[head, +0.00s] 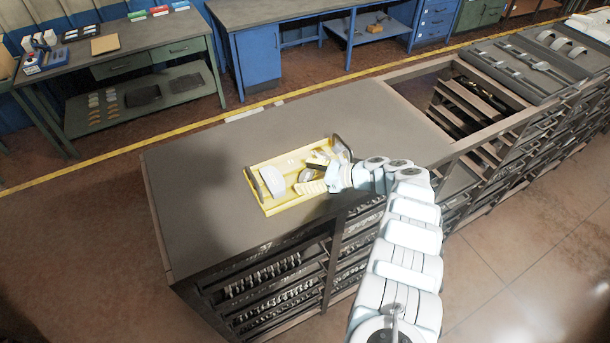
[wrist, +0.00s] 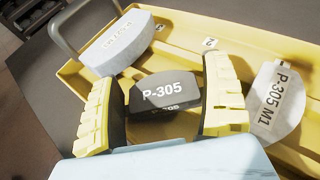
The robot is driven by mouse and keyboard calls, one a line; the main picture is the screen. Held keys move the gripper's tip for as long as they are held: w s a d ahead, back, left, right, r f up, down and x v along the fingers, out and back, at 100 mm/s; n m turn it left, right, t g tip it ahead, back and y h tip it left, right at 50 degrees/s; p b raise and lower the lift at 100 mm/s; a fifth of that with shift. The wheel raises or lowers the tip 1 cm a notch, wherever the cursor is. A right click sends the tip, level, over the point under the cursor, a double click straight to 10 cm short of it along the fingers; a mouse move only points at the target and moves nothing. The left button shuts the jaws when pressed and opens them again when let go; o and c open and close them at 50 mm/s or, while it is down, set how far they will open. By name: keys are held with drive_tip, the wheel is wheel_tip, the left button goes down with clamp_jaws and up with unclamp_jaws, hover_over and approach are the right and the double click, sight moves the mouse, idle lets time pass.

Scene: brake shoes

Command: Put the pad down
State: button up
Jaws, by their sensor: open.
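The yellow tray (head: 287,208) sits on the grey bench top, and it also shows in the wrist view (wrist: 262,38). A dark pad marked P-305 (wrist: 165,92) lies in it, between the two yellow fingers of my open gripper (wrist: 168,108). I cannot tell whether either finger touches the pad. A light grey pad (wrist: 122,42) lies at the tray's upper left, and another marked P-305 M1 (wrist: 277,100) lies right of the right finger. In the head view my gripper (head: 314,181) is low over the tray's right part and hides some of its contents.
The bench top (head: 210,200) is clear left of the tray. An open bay with slats (head: 470,100) and grey trays of parts (head: 535,65) are at the right. The tray's handle (wrist: 70,30) rises at its left end.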

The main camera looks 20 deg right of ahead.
drive_tip(key=shift+r, duration=0.15)
drive_tip(key=shift+s+d+r+p, duration=0.15)
drive_tip(key=shift+p, duration=0.15)
drive_tip(key=b+v, duration=0.1)
drive_tip(key=v, duration=1)
drive_tip(key=shift+d+b, duration=0.15)
drive_tip(key=shift+b, duration=0.25)
drive_tip(key=shift+s+d, duration=0.1)
drive_tip(key=shift+s, duration=0.1)
